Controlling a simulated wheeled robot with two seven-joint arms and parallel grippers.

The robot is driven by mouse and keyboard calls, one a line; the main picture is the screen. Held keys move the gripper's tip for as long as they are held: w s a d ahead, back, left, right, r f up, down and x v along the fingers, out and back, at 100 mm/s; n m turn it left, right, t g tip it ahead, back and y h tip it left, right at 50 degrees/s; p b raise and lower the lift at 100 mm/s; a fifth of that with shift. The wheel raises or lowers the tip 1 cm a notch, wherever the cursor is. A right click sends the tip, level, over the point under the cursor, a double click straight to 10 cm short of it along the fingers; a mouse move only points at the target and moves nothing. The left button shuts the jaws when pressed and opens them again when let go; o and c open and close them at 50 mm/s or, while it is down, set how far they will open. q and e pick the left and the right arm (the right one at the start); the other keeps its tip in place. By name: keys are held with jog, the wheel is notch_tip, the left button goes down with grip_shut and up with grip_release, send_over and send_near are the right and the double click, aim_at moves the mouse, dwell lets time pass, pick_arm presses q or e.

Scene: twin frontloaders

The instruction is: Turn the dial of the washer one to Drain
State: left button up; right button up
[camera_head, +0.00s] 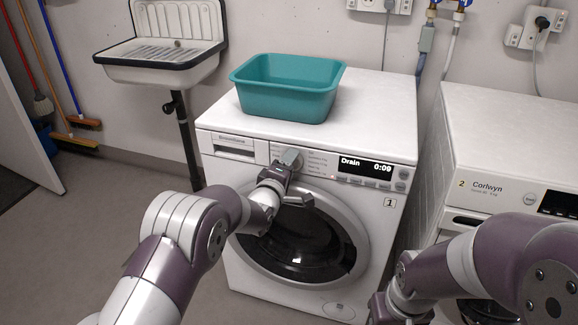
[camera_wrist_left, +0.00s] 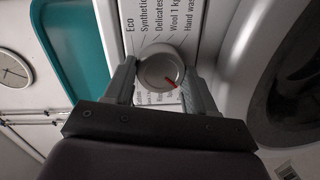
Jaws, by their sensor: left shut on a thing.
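Washer one (camera_head: 387,225) is the white front-loader in the middle of the head view, with a "1" label. Its display (camera_head: 364,166) reads "Drain 0:09". My left gripper (camera_head: 284,165) is at its control panel, covering most of the dial. In the left wrist view the round silver dial (camera_wrist_left: 160,67) sits between the two fingers of my left gripper (camera_wrist_left: 161,82), which is shut on it. The dial's red mark points to the lower right. Printed programme names show above it; the lower names are partly hidden. My right arm shows at lower right, its fingers out of view.
A teal basin (camera_head: 288,103) stands on top of washer one. A second washer (camera_head: 490,165), labelled "2 Corlwyn", stands to the right across a narrow gap. A wall sink (camera_head: 160,72) and brooms are at the left. The floor at the left is clear.

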pick_arm(q)
jog(key=shift+f, duration=0.1)
jog(key=o, duration=1)
jog(key=shift+o, duration=0.2)
jog(key=f+p+v, duration=0.1)
jog(key=p+v, duration=0.1)
jog(key=v, duration=1)
jog(key=shift+s+a+r, duration=0.25)
jog(key=shift+s+r, duration=0.1)
jog(key=shift+r, duration=0.2)
